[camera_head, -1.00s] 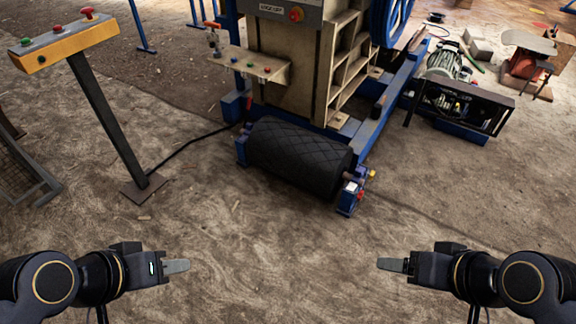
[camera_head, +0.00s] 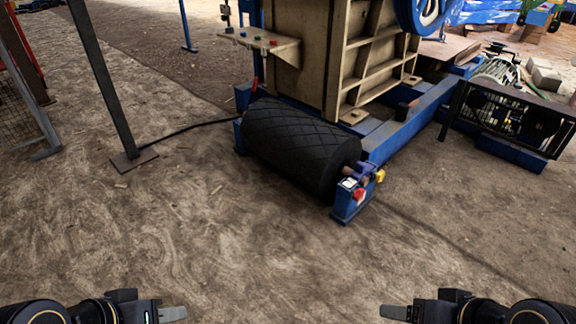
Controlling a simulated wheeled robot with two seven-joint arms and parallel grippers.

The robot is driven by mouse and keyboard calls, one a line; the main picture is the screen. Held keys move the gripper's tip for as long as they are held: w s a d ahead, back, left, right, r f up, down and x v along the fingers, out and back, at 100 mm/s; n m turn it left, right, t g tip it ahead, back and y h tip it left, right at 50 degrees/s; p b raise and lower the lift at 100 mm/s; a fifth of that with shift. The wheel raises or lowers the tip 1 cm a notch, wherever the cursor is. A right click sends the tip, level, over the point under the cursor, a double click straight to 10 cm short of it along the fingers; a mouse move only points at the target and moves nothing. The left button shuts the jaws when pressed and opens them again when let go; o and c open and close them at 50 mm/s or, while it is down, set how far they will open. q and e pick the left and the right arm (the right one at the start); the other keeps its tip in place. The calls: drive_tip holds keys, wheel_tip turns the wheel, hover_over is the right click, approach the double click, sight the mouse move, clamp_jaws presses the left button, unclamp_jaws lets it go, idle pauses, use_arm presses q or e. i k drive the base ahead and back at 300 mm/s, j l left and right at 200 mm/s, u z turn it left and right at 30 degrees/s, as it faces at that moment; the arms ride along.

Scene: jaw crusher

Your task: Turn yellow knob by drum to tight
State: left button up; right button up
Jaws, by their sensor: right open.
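The black drum (camera_head: 295,143), with a diamond-patterned surface, lies across the blue frame at the foot of the crusher. The small yellow knob (camera_head: 380,176) is at the drum's right end, on a blue bearing block (camera_head: 347,205) that also carries a red part (camera_head: 359,195). My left gripper (camera_head: 173,314) is at the bottom left and my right gripper (camera_head: 393,312) at the bottom right, both well short of the drum and touching nothing. The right gripper is open and empty. The left one's fingers show edge-on, so its opening is unclear.
The beige crusher body (camera_head: 305,60) rises behind the drum, with a button shelf (camera_head: 262,42) on its left. A dark post (camera_head: 100,80) on a base plate stands at left, with a cable running to the frame. A motor unit (camera_head: 510,115) stands at right. The dirt floor before the drum is clear.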

sight(380, 175)
drive_tip(key=i+l+u, duration=0.25)
drive_tip(key=i+l, duration=0.2)
drive_tip(key=l, duration=0.2)
drive_tip(key=i+l+u, duration=0.25)
drive_tip(key=i+l, duration=0.2)
drive_tip(key=l, duration=0.25)
drive_tip(key=i+l+u, duration=0.15)
drive_tip(key=l, duration=0.25)
drive_tip(key=i+l+u, duration=0.1)
drive_tip(key=l, duration=0.3)
drive_tip(key=i, duration=0.1)
